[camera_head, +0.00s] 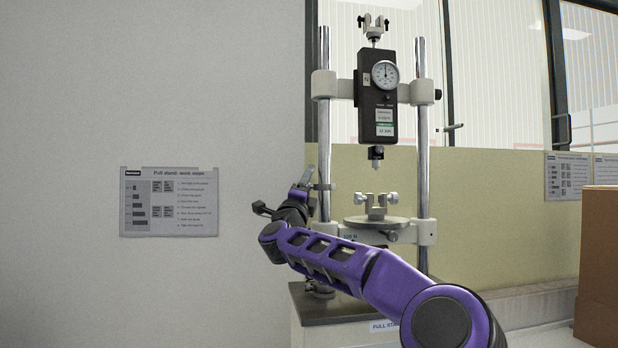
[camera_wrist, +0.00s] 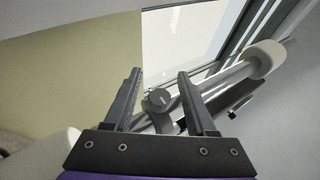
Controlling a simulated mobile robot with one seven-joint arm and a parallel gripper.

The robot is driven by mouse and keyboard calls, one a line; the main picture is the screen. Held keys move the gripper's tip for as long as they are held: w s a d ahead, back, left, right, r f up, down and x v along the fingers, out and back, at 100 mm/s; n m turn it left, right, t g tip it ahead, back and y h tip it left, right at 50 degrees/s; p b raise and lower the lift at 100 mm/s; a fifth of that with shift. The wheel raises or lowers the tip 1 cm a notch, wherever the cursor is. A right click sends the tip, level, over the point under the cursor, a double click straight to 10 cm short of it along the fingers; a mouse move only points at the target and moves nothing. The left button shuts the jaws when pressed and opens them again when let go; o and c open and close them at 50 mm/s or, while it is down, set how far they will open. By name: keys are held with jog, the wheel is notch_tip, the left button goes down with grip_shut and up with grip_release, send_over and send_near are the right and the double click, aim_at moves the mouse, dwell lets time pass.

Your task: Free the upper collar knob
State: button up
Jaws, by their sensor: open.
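A small dark round knob (camera_wrist: 157,99) shows in the wrist view between the two fingers of my open gripper (camera_wrist: 160,74), touching neither as far as I can tell. It sits beside the steel column (camera_wrist: 226,78), apparently on a small collar. In the head view my gripper (camera_head: 307,178) is at the left column (camera_head: 324,135), below the crosshead and about level with the space above the round table. The small collar (camera_head: 325,187) shows there only in part; my gripper hides the knob.
The force gauge (camera_head: 378,95) hangs between the columns, with a black knob (camera_head: 438,94) on the crosshead's right side. A round table with a clamp (camera_head: 376,209) stands below it. A cardboard box (camera_head: 600,265) is at right.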

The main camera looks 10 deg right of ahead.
jog(key=shift+w+d+r, duration=0.1)
jog(key=shift+w+r, duration=0.05)
jog(key=shift+w, duration=0.15)
grip_shut()
jog(key=shift+r+p, duration=0.1)
jog(key=shift+p, duration=0.3)
